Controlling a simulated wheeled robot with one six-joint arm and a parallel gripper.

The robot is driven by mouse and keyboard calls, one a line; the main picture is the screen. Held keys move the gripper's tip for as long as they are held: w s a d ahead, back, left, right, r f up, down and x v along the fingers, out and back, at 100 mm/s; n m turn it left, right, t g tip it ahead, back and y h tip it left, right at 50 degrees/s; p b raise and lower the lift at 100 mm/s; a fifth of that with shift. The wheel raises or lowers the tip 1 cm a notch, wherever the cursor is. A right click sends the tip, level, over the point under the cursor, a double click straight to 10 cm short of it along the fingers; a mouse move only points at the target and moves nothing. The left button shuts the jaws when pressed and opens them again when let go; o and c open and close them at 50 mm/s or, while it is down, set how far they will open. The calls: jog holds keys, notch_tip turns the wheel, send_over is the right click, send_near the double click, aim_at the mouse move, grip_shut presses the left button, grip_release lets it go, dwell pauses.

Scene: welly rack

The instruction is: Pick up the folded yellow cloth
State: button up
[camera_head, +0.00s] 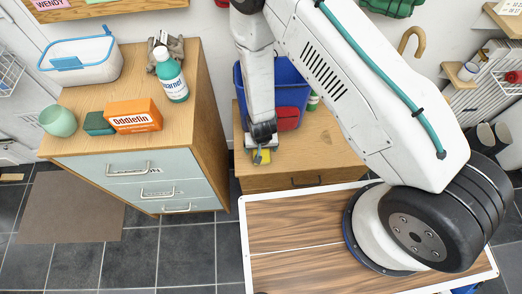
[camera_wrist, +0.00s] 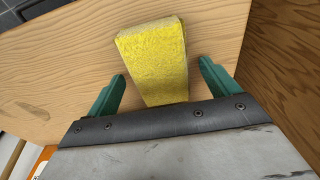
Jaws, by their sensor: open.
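The folded yellow cloth (camera_wrist: 156,60) lies on a light wooden surface in the wrist view, its near end between the two green fingers. My gripper (camera_wrist: 162,78) is open around the near part of the cloth, with a gap on each side; I cannot tell whether it is low enough to be level with it. In the head view my gripper (camera_head: 260,156) is over the front left of the low wooden cabinet (camera_head: 340,150). A small part of the yellow cloth (camera_head: 262,157) shows there; the rest is hidden by my gripper.
A blue bin (camera_head: 291,92) with a red item (camera_head: 287,119) stands on the low cabinet behind my gripper. The cabinet's right part is bare.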

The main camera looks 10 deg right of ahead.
aim_at(262, 151)
jog(key=c, duration=1.2)
jog(key=shift+o, duration=0.2)
jog(key=shift+r, duration=0.5)
jog(key=r, duration=0.2)
jog(key=shift+s+d+r, duration=0.1)
jog(key=shift+s+r, duration=0.2)
jog(key=shift+r, duration=0.05)
jog(key=s+d+r, duration=0.1)
jog(key=s+d, duration=0.3)
jog(key=s, duration=1)
jog(key=shift+s+r, duration=0.15)
jog(key=shift+s, duration=0.25)
jog(key=shift+d, duration=0.1)
